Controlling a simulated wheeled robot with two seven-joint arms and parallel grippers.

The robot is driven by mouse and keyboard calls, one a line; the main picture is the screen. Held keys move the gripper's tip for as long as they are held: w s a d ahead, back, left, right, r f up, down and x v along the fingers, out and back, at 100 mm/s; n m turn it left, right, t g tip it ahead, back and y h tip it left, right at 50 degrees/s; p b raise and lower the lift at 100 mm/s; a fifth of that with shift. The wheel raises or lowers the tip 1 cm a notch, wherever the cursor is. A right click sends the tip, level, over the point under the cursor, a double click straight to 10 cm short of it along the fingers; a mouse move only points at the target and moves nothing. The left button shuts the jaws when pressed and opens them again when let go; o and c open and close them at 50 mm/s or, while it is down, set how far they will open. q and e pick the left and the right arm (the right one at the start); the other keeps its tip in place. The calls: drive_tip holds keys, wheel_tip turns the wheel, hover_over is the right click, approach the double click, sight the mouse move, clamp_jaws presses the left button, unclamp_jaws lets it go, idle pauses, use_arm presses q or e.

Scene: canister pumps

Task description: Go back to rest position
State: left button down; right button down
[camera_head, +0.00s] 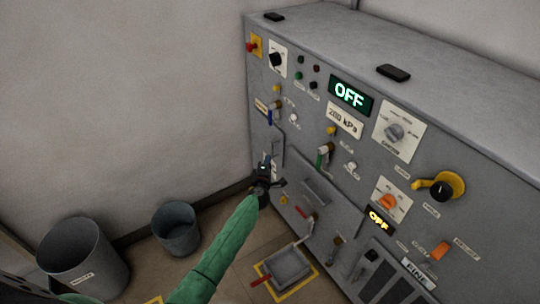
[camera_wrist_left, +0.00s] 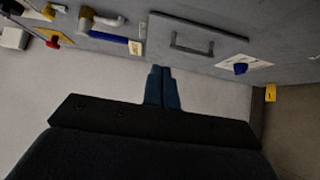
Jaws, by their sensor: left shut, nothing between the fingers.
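My left gripper (camera_head: 266,168) is at the end of the green-sleeved arm, close to the lower left part of the grey control cabinet (camera_head: 300,105). In the left wrist view its blue fingers (camera_wrist_left: 162,88) are together with nothing between them. The cabinet front (camera_wrist_left: 225,22) runs along the top of that view, with a grey bar handle (camera_wrist_left: 190,48) and a blue-handled valve (camera_wrist_left: 110,36) on it. I cannot tell from these views whether the gripper touches the cabinet. My right gripper does not show.
Two grey bins, a large one (camera_head: 82,255) and a smaller one (camera_head: 176,230), stand on the floor at the lower left. A grey pedal-like box (camera_head: 288,268) with a red handle sits before the cabinet. Levers and knobs, such as a yellow-and-black one (camera_head: 440,188), protrude from the front.

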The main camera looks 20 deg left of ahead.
use_arm(q)
drive_tip(key=shift+s, duration=0.25)
drive_tip(key=s+d+m+g+h, duration=0.3)
drive_tip(key=d+m+g+h, duration=0.15)
drive_tip(key=d+m, duration=0.35)
drive_tip(key=s+d+m+g+h, duration=0.35)
drive_tip(key=d+m+h, duration=0.3)
drive_tip(key=m, duration=0.35)
drive_tip(key=s+a+f+m+g+y, duration=0.1)
drive_tip(key=s+f, duration=0.5)
drive_tip(key=s, duration=1)
drive_tip(key=s+a+f+m+g+y, duration=0.1)
drive_tip(key=s+f+g+y, duration=0.3)
drive_tip(key=s, duration=1.2)
drive_tip(key=s+a+f+m+g+y, duration=0.1)
drive_tip(key=s+a+f+g+y, duration=0.2)
drive_tip(key=s+f, duration=0.7)
drive_tip(key=s, duration=0.6)
drive_tip(key=shift+s+a+g, duration=0.2)
drive_tip(key=shift+a+g, duration=0.1)
drive_tip(key=shift+a, duration=0.05)
